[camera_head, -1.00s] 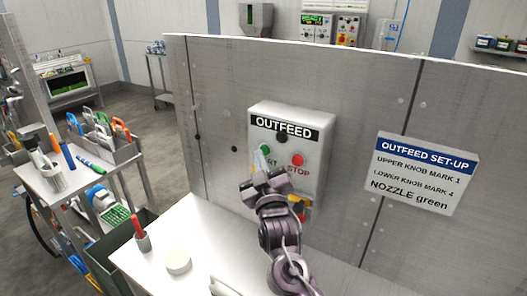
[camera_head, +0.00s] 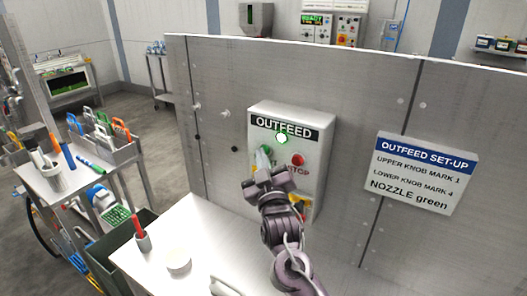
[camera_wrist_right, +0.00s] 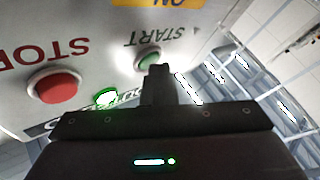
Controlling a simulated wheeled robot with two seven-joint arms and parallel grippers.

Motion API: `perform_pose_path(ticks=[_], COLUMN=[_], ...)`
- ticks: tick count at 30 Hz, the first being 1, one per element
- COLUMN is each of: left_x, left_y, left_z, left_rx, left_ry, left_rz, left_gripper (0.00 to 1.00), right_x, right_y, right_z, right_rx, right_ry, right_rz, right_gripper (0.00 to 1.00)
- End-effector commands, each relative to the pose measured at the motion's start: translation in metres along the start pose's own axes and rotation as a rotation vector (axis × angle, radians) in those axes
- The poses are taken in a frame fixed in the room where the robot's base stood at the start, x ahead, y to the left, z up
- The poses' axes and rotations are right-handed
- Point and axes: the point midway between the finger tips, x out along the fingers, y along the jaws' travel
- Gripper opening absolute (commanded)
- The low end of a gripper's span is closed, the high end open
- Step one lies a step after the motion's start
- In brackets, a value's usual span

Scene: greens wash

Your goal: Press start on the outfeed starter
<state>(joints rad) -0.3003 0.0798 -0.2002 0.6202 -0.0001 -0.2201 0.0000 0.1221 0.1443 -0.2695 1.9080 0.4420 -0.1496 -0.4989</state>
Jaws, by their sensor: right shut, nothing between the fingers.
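The outfeed starter (camera_head: 318,150) is a pale box on the grey panel, with a black "OUTFEED" label. Its lamp (camera_head: 281,138) glows green; it also glows in the right wrist view (camera_wrist_right: 106,98). In the right wrist view the green start button (camera_wrist_right: 149,57) shows right at the tip of my right gripper (camera_wrist_right: 160,72). The right gripper (camera_head: 264,162) is shut and empty, its tip at the button; contact is hard to judge. My left gripper is out of view.
A set-up sign (camera_head: 424,172) is on the panel to the right. Below, a white worktop (camera_head: 205,235) carries a round white dish (camera_head: 178,261) and a grey cup (camera_head: 143,243) with a red item. A tool cart (camera_head: 80,175) stands at left.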

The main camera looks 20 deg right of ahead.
Motion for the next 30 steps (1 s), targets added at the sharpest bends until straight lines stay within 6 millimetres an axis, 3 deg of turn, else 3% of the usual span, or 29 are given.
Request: perform_pose_path(ticks=[30], left_x=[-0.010], left_y=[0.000], left_z=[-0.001], left_rx=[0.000], left_ry=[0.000], left_rz=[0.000], left_gripper=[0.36], right_x=[-0.022], right_y=[-0.016], right_z=[-0.017], right_rx=[0.003], right_ry=[0.000], right_rz=[0.001], right_gripper=[0.00])
